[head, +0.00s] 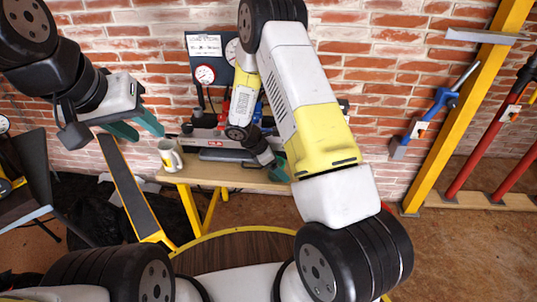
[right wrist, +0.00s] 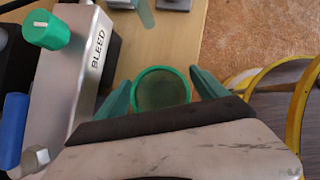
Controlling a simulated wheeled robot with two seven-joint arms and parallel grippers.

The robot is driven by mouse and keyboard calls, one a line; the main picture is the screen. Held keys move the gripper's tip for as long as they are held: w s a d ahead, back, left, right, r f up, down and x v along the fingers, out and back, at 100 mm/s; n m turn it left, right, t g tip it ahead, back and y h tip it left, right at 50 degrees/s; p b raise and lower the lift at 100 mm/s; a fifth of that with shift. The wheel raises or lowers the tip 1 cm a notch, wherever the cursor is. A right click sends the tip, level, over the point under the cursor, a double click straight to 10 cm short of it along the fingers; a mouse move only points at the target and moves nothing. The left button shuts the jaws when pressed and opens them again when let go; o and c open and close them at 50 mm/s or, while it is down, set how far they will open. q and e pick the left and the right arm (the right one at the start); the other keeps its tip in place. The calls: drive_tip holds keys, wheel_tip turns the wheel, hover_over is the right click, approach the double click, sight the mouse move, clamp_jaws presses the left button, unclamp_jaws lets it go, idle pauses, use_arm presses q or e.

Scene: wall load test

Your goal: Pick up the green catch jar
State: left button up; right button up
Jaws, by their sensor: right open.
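The green catch jar (right wrist: 160,92) shows in the right wrist view as a round green rim with a darker inside, seen from above near the bench edge. My right gripper (right wrist: 161,78) is open, with one teal finger on each side of the jar. Whether the fingers touch it I cannot tell. In the head view my right gripper (head: 278,166) is low over the bench's right end, and the jar cannot be made out there. My left gripper (head: 147,134) is open and empty, raised at the left in front of the brick wall.
A grey metal block marked BLEED with a green knob (right wrist: 48,30) stands left of the jar. The wooden bench (head: 225,176) holds a white mug (head: 170,156) and a pump unit with gauges. A yellow post (head: 470,90) and red bars stand at the right.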

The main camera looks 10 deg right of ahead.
drive_tip(key=shift+d+f, duration=0.25)
drive_tip(key=shift+f, duration=0.1)
drive_tip(key=c, duration=1.5)
drive_tip(key=shift+r, duration=0.1)
